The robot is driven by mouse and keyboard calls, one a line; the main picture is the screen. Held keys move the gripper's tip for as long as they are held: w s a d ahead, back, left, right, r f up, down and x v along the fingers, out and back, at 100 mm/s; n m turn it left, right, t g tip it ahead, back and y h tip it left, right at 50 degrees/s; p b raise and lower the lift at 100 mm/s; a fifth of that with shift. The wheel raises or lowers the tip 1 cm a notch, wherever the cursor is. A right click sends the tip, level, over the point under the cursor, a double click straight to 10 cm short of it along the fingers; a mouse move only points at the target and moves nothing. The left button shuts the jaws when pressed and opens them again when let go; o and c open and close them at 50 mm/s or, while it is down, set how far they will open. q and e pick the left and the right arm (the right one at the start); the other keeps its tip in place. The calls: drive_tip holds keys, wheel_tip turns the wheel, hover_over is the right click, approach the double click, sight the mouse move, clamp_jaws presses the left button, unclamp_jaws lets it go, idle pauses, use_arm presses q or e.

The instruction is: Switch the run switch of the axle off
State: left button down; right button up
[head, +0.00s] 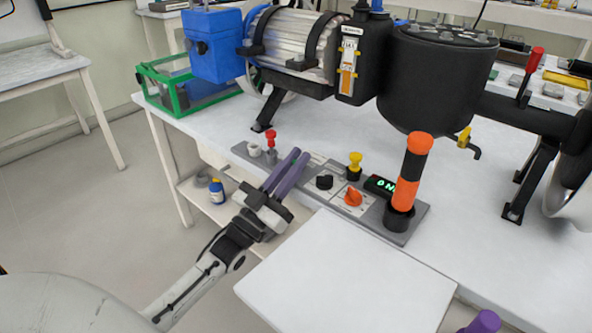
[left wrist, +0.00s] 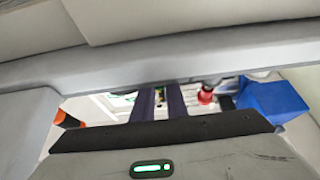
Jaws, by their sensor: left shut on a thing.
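A grey control panel (head: 412,229) lies along the table's front edge. It bears an orange rotary switch (head: 353,197) on a white labelled plate, a black knob (head: 324,182), and a small display (head: 380,186) lit green with "ON". I cannot tell for sure which is the run switch. My left gripper (head: 297,156) has its purple fingers over the panel, left of the black knob. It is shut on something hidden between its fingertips. In the left wrist view its fingers (left wrist: 159,103) point away, with a red knob (left wrist: 206,95) to their right.
On the panel also stand a red knob (head: 270,138), a yellow knob (head: 355,161) and an orange-black signal column (head: 410,175). The large machine (head: 435,80) stands behind. A bare white board (head: 345,275) lies in front. A purple rounded thing (head: 485,322) shows at bottom right.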

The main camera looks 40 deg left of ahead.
idle(0.4)
use_arm(q)
drive_tip(key=c, duration=1.8)
unclamp_jaws()
drive_tip(key=shift+o, duration=0.2)
drive_tip(key=v, duration=1)
drive_tip(key=shift+s, duration=0.15)
drive_tip(key=shift+f, duration=0.1)
